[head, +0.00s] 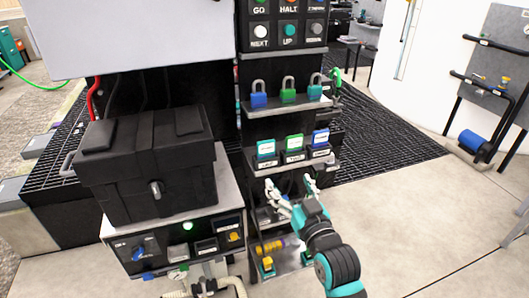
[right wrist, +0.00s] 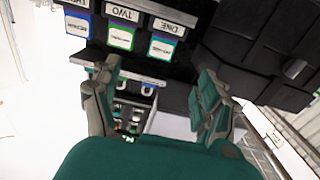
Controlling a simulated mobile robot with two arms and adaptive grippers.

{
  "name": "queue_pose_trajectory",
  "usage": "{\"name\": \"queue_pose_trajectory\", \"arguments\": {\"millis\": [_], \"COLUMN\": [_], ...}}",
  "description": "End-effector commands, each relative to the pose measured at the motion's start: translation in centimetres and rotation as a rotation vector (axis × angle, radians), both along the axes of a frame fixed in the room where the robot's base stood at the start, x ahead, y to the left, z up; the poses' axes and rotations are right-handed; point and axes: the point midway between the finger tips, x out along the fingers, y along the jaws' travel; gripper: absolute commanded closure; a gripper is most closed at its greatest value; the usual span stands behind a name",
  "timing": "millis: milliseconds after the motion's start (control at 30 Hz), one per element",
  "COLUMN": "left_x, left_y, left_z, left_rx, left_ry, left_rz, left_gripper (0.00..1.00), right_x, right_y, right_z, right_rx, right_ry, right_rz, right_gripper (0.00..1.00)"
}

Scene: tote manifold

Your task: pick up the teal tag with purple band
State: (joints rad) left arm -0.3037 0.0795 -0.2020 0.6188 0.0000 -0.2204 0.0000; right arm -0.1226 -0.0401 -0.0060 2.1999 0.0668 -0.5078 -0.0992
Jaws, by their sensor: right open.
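A teal tag (head: 266,149) with a pale label stands leftmost on the middle shelf in the head view. It also shows in the right wrist view (right wrist: 163,48), upside down and to the right. A purple band on it cannot be made out. A green tag (head: 294,148) and a blue tag (head: 320,140) stand beside it. My right gripper (head: 291,190) is open and empty, just below and in front of the tag shelf. Its spread fingers (right wrist: 157,85) also show in the right wrist view, apart from the tags. My left gripper is out of view.
Padlocks (head: 288,95) stand on the shelf above, under a panel of buttons (head: 289,30). A black case (head: 150,170) sits left of the shelves on a control box.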

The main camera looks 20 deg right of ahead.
Motion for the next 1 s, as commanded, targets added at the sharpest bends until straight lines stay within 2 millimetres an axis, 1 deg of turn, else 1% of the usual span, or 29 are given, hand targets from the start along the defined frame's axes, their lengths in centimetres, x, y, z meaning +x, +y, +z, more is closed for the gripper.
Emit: {"name": "queue_pose_trajectory", "arguments": {"millis": [33,200,400,500,667,767,833,900,1000], "left_x": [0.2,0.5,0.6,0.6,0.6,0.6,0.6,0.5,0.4], "left_y": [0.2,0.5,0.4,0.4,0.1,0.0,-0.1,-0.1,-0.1], "left_z": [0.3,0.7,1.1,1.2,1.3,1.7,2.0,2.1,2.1], "left_rx": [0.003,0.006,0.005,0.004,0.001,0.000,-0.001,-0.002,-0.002], "left_ry": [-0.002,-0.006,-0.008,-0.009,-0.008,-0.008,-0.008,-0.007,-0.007], "left_rz": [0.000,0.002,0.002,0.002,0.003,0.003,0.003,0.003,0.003], "left_gripper": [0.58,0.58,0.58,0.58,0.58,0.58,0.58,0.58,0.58], "right_x": [1.2,5.0,8.9,10.0,10.9,12.1,13.2,14.3,15.3], "right_y": [0.1,0.2,0.4,0.4,0.5,0.7,1.0,1.1,1.1], "right_z": [0.3,0.3,0.2,0.1,0.1,0.4,0.6,0.5,0.4], "right_rx": [0.001,0.002,0.001,0.000,0.001,0.002,0.003,0.001,0.000], "right_ry": [-0.002,-0.002,0.000,0.001,0.001,0.000,0.001,0.001,0.002], "right_rz": [0.000,0.001,0.001,0.001,0.001,0.001,0.001,0.000,0.000], "right_gripper": [0.23,0.23,0.23,0.23,0.23,0.23,0.23,0.23,0.23]}}
